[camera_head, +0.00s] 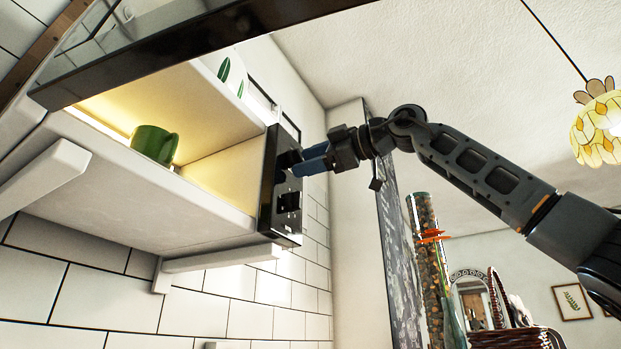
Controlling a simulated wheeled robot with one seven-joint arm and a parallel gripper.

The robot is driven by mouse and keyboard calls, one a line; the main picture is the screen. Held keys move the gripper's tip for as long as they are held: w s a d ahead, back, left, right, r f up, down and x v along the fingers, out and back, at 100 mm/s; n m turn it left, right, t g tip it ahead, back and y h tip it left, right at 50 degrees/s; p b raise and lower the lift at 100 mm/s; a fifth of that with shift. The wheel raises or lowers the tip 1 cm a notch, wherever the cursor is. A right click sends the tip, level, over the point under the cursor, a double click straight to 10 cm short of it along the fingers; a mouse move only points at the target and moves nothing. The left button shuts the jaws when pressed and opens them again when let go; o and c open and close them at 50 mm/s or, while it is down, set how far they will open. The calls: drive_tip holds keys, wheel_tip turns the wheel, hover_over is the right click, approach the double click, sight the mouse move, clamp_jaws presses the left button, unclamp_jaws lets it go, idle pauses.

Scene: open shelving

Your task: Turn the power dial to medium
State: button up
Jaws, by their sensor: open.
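A narrow black control panel (268,190) stands at the right end of a lit cream compartment. It has a dark upper knob (287,158) and a dark lower knob (289,201); no markings can be read, so I cannot tell which is the power dial or its setting. My gripper (300,162) comes from the right with its two blue fingers apart, one above the other. The fingertips are at the upper knob and partly cover it. I cannot tell whether they touch it. The lower knob is clear of the fingers.
A green mug (154,144) stands in the open compartment. A dark glass door (150,70) hangs open across the top left. A white shelf bracket (218,261) sits below. A tall filled glass jar (424,245) and wicker basket (515,337) stand below my arm.

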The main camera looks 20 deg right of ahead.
drive_tip(key=shift+s, duration=0.1)
drive_tip(key=b+v, duration=0.1)
drive_tip(key=v, duration=0.6)
drive_tip(key=shift+s+d, duration=0.2)
drive_tip(key=shift+d, duration=0.05)
idle(0.4)
